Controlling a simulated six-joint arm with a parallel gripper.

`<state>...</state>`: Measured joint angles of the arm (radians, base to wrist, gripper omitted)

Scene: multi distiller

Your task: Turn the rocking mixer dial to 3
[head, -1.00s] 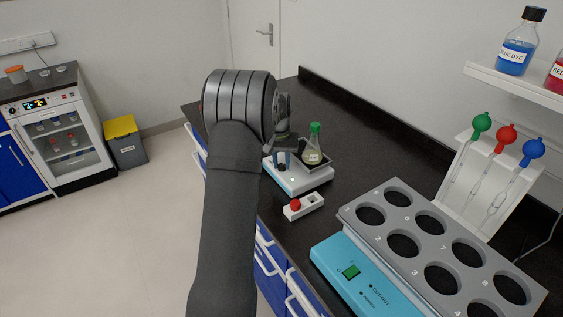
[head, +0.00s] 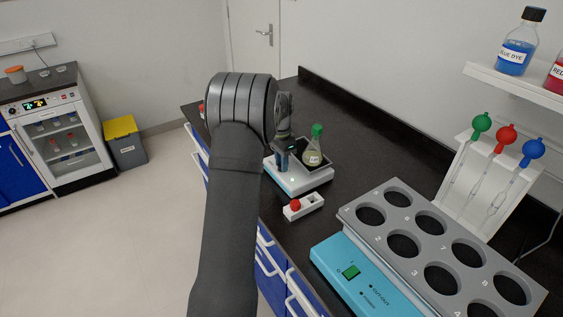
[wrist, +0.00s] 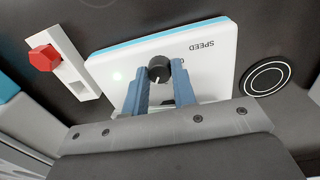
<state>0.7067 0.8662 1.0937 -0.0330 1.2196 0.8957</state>
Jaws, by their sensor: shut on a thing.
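The rocking mixer (head: 303,182) is a white unit with a blue base stripe on the black bench; it also shows in the wrist view (wrist: 205,55), with SPEED printed upside down. Its black dial (wrist: 159,66) has a white pointer mark that points toward the bottom of the wrist view. My gripper (wrist: 160,78) has its blue fingers closed on the dial, one on each side. In the head view my gripper (head: 283,160) is at the front left of the mixer, and the dial is hidden there. The dial's numbers are mostly covered or too small to read.
A green-capped flask (head: 314,150) stands on the mixer tray, close to my gripper. A white box with a red knob (head: 295,205) sits in front of the mixer. A grey rack with round holes (head: 440,245) is at right. Free bench lies behind the mixer.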

